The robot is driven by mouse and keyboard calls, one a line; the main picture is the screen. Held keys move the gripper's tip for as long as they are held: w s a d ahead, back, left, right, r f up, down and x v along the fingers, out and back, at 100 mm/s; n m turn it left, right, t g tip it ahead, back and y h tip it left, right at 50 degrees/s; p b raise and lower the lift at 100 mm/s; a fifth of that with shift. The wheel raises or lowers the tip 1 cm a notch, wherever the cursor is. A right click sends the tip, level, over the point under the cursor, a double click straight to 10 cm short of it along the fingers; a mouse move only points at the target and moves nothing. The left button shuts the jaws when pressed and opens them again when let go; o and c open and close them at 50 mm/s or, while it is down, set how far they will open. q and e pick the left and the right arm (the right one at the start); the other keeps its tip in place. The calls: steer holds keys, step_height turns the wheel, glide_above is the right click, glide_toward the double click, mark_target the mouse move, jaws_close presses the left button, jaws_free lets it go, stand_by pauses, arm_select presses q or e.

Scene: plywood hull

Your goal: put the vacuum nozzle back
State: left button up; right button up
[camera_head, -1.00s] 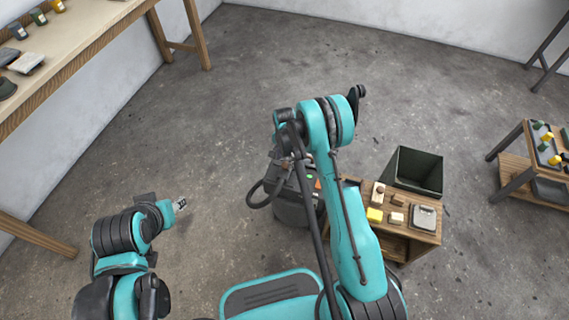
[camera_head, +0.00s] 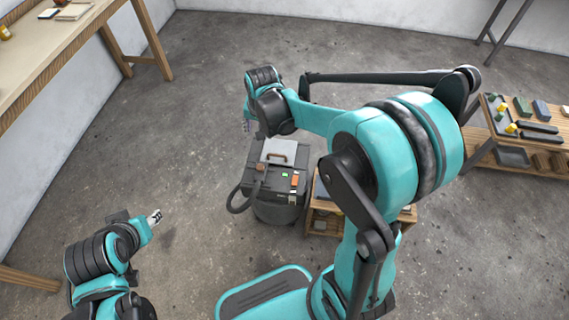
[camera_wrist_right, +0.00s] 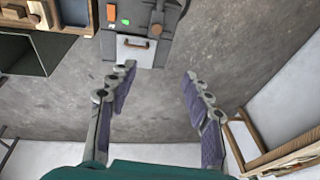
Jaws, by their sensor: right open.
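The vacuum (camera_head: 268,188) is a dark grey canister on the floor, with a pale plate with a brown handle (camera_head: 277,151) on its lid. Its dark hose (camera_head: 237,200) loops out at the left and up to a brownish round end (camera_head: 260,168) on the lid; I cannot tell if this is the nozzle. That round end also shows in the right wrist view (camera_wrist_right: 155,30). My right gripper (camera_wrist_right: 157,72) is open and empty, near the vacuum, with bare floor between its fingers. My left gripper (camera_head: 155,216) hangs over the floor at left; its jaws are too small to read.
A low wooden stand (camera_head: 322,219) is right of the vacuum, partly hidden by my right arm. A dark green open bin (camera_wrist_right: 35,55) shows in the right wrist view. A workbench (camera_head: 75,30) is at upper left, a loaded rack (camera_head: 480,150) at right. Floor left of the vacuum is clear.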

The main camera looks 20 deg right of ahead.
steer(key=s+r+n+t, duration=0.2)
steer(key=s+r+n, duration=0.1)
steer(key=s, duration=0.6)
steer(key=s+r+n+t, duration=0.2)
steer(key=s+r+n, duration=0.2)
steer(key=s, duration=0.6)
stand_by(0.4)
